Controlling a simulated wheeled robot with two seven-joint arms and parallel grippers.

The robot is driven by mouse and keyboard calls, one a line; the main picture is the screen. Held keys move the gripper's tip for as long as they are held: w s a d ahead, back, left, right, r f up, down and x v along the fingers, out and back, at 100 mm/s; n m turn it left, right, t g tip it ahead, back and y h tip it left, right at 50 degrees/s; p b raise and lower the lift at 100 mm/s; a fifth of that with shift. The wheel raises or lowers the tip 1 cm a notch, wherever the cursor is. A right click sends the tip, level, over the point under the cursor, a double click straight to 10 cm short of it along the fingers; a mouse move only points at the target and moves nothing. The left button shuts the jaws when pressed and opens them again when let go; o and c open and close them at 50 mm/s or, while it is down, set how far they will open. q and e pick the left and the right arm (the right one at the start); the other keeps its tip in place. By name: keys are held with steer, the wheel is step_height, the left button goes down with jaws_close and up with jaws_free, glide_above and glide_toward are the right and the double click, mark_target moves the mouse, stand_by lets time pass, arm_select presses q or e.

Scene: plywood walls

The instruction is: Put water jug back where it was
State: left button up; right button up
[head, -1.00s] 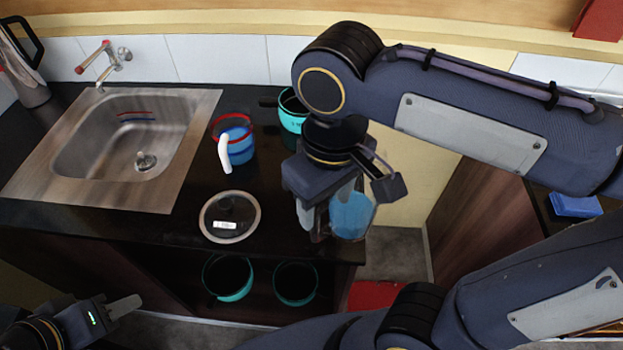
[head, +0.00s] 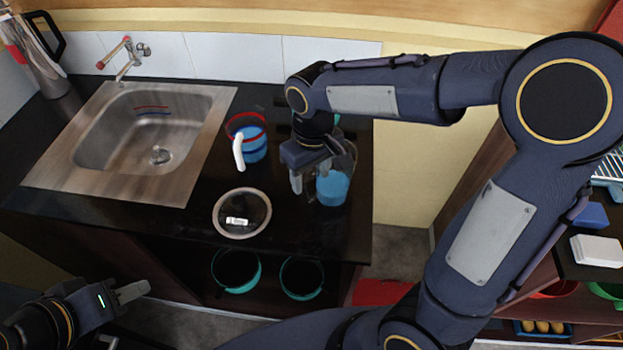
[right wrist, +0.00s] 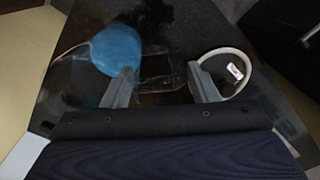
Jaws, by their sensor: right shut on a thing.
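A clear water jug with blue water (head: 333,187) is at the right end of the black counter, and it also shows in the right wrist view (right wrist: 117,50). My right gripper (head: 308,188) is at its left side, shut on the jug. In the right wrist view its fingers (right wrist: 162,88) stand either side of the jug's clear handle (right wrist: 160,70). The jug looks upright; I cannot tell whether its base touches the counter. My left gripper (head: 132,291) is low at the left, away from the jug, and its opening is unclear.
A second vessel (head: 252,145) with blue contents, red rim and white handle stands left of the jug. A round glass lid (head: 242,213) lies in front. A sink (head: 140,140) is at left. Teal pots (head: 236,271) sit on the shelf below. A teal pot behind my right gripper is mostly hidden.

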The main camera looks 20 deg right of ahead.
steer(key=shift+s+f, duration=0.1)
steer(key=shift+f, duration=1.25)
steer(key=shift+f, duration=0.15)
steer(key=o, duration=1.6)
steer(key=shift+o, duration=0.2)
